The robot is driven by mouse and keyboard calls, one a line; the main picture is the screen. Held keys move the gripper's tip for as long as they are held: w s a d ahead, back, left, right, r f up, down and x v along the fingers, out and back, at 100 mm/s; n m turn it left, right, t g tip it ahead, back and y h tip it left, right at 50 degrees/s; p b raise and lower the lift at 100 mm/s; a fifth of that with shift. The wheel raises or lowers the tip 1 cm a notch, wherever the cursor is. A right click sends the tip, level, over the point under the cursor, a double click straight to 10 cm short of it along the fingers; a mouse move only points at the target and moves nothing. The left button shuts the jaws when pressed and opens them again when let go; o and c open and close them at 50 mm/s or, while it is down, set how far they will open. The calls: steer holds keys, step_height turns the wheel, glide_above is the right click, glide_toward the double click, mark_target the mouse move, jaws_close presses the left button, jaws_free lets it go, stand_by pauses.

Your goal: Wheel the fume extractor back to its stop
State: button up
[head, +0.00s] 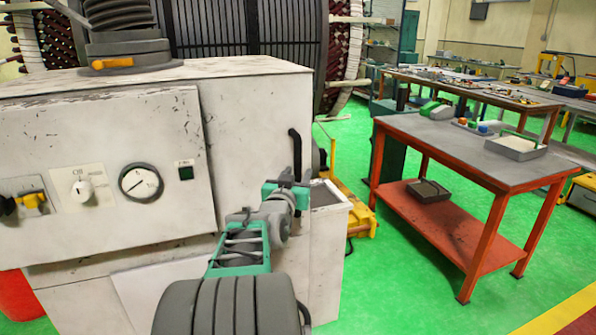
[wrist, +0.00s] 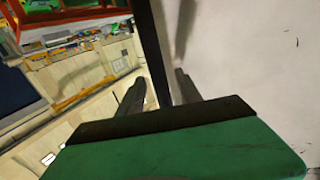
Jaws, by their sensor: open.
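The fume extractor (head: 255,120) is a large scuffed white cabinet filling the left of the head view, with a gauge, a knob and a dark hose on top. Its black upright handle (head: 295,150) is on the right part of its front. My gripper (head: 287,183) is at the handle's lower end. In the wrist view, my gripper (wrist: 160,80) is open, with the black handle bar (wrist: 151,40) showing between its two fingers. I cannot tell whether either finger touches the bar. The extractor's wheels and its stop are not visible.
A red workbench (head: 430,140) with a lower shelf stands to the right. A yellow item (head: 360,222) sits on the floor beside the extractor's right side. A large stator (head: 250,30) stands behind. Green floor (head: 400,285) is clear between extractor and bench.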

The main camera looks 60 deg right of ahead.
steer(key=shift+w+d, duration=0.1)
steer(key=shift+d, duration=0.5)
steer(key=shift+c, duration=0.4)
jaws_close()
stand_by(0.6)
